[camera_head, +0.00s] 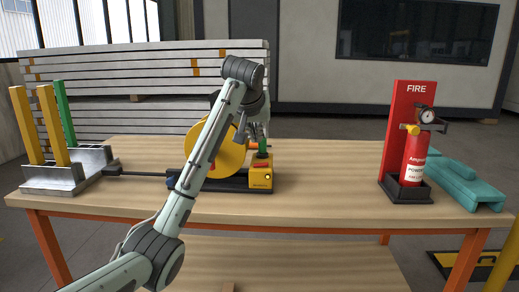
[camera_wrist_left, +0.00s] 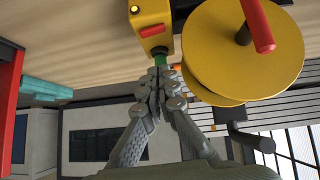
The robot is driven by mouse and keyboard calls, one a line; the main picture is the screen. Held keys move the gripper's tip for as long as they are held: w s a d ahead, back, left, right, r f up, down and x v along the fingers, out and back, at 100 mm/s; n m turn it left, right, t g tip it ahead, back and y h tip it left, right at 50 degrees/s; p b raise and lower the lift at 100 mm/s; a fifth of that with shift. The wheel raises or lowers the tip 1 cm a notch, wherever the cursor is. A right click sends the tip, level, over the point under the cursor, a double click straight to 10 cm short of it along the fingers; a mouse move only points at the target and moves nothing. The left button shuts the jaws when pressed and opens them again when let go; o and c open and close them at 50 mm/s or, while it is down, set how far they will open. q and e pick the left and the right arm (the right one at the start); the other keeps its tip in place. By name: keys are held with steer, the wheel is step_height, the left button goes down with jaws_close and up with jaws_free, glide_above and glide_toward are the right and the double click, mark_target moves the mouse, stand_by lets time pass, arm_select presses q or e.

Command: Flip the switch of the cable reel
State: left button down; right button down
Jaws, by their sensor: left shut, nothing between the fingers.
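The cable reel stands on the table with a yellow disc (camera_head: 232,160) on a dark base. Its yellow box (camera_head: 261,181) sits at the right end, with a red switch (camera_head: 261,163) and a green part (camera_head: 264,146) on it. My left gripper (camera_head: 260,137) is above the box, close to the green part; I cannot tell if they touch. In the left wrist view the shut, empty fingers (camera_wrist_left: 160,76) are just below the green part (camera_wrist_left: 160,60). The red switch (camera_wrist_left: 152,31) and yellow discs (camera_wrist_left: 249,50) show there too. My right gripper is out of view.
A metal holder (camera_head: 62,177) with yellow and green posts is on the left. The table (camera_head: 328,185) is clear between reel and extinguisher.

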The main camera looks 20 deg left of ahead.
arm_select(q)
steer(key=v, duration=0.4)
steer(key=shift+d+r, duration=0.15)
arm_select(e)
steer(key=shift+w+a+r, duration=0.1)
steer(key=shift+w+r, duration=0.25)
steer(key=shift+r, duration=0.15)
arm_select(q)
steer(key=shift+s+r+h, duration=0.15)
steer(key=shift+s+h, duration=0.2)
steer(key=shift+h, duration=0.05)
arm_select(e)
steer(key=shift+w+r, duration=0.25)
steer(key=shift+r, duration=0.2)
